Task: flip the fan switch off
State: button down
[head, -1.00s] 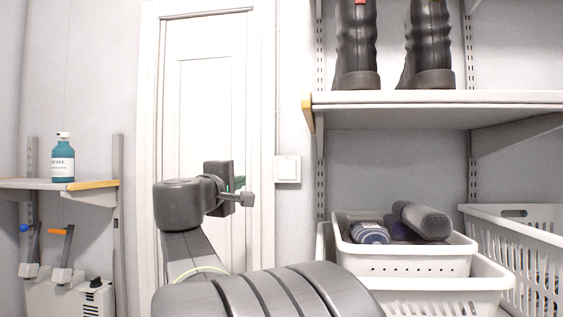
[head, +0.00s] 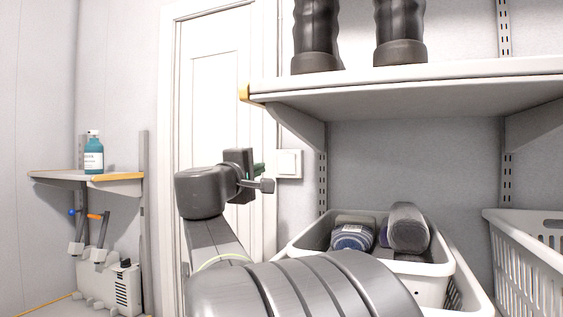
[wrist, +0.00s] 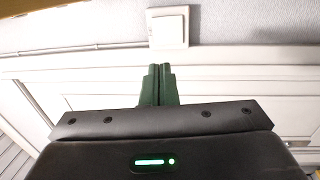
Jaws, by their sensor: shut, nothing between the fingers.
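The fan switch is a white square rocker switch (head: 289,163) on the grey wall, just right of the white door frame. It also shows at the top of the wrist view (wrist: 169,27). My gripper (head: 259,169) is left of the switch in the head view, with its green fingers partly hidden behind its own body. In the wrist view the two green fingers (wrist: 158,72) are together and empty, pointing towards the switch. A gap shows between the fingertips and the switch plate in that view. I cannot tell which way the rocker is tilted.
A shelf (head: 420,92) with dark boots (head: 318,36) juts out at the upper right. Below it stand a white basket (head: 400,280) with rolled items and another basket (head: 530,262). A small shelf at left (head: 118,182) holds a teal bottle (head: 94,153).

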jog(key=p, duration=0.5)
send_near(285, 158)
jog(key=x, duration=0.5)
jog(key=shift+w, duration=0.2)
jog(key=shift+x, duration=0.8)
jog(key=shift+f, duration=0.1)
jog(key=shift+w, duration=0.1)
jog(key=shift+d, duration=0.1)
jog(key=shift+b, duration=0.3)
